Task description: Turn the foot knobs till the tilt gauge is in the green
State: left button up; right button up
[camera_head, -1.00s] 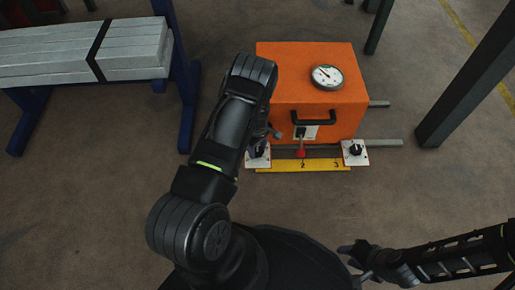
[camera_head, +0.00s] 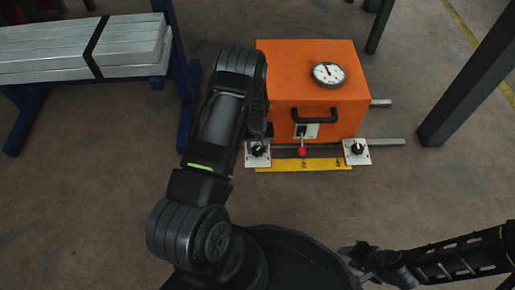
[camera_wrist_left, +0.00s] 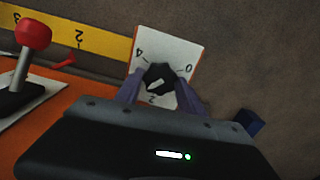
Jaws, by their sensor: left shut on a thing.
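The orange machine (camera_head: 290,100) has a round white tilt gauge (camera_head: 328,75) on top; its thin needle points up and slightly left, and I cannot make out a green zone. The left foot knob (camera_head: 257,149) is black on a white plate at the front left corner. In the left wrist view, my left gripper (camera_wrist_left: 158,88) is shut on that knob (camera_wrist_left: 158,76), a finger on each side, over a scale with numbers. The right foot knob (camera_head: 357,148) is free at the front right. My right gripper (camera_head: 352,262) is far from the machine; its jaw opening is unclear.
A red-tipped lever (camera_head: 302,152) stands between the knobs, above a yellow numbered strip (camera_head: 320,164). A black handle (camera_head: 315,115) is on the machine's front. A blue rack with grey bars (camera_head: 130,48) is at the left and a dark post (camera_head: 465,80) at the right.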

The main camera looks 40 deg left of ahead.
aim_at(257, 149)
pick_arm(q)
jog(key=m, duration=0.3)
jog(key=shift+m+b, duration=0.3)
jog(key=shift+b, duration=0.05)
dwell(0.3)
jog(key=o, duration=1.4)
jog(key=shift+c, duration=0.2)
jog(key=shift+r, duration=0.1)
notch_tip(257, 149, up, 8)
jog(key=p, duration=0.3)
jog(key=shift+f, duration=0.2)
